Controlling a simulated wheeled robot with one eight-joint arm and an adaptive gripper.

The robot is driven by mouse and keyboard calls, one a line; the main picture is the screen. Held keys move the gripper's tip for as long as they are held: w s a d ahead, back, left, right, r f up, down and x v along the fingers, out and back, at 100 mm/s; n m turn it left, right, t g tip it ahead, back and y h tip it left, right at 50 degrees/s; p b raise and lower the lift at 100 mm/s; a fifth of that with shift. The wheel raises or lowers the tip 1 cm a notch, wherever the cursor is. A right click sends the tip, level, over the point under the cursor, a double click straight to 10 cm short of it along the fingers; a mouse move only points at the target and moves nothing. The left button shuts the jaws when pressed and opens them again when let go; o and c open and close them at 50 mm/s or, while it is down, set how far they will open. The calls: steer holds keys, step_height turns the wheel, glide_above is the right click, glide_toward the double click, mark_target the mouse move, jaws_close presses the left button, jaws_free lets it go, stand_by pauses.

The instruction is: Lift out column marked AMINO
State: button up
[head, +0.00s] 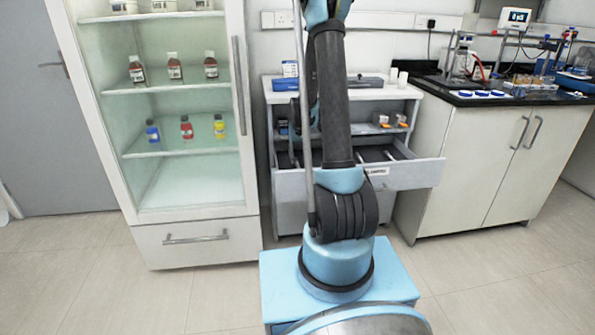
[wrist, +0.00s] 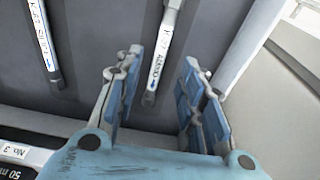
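The column whose handwritten label appears to read AMINO (wrist: 162,58) is a slim, pale tube in the wrist view. It lies in a grey-floored drawer, which is pulled out in the head view (head: 420,174). My gripper (wrist: 160,97) is open, its blue-padded fingers on either side of the column's near end in the picture. No contact with the column is visible. A second labelled column (wrist: 46,42), its label apparently reading SILICA, lies to the left. In the head view my arm hides the gripper and part of the drawer.
A drawer wall (wrist: 250,42) rises close to the right finger. A "No. 3" label (wrist: 14,152) shows at lower left of the wrist view. In the head view a glass cabinet (head: 185,190) stands left and a bench (head: 480,160) right. Open floor lies in front.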

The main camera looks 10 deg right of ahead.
mark_target(298, 166)
steer(key=shift+w+f, duration=0.2)
steer(key=shift+f, duration=0.65)
steer(key=shift+w+f, duration=0.25)
steer(key=shift+f, duration=0.55)
steer(key=shift+w+f, duration=0.2)
steer(key=shift+f, duration=0.65)
jaws_close()
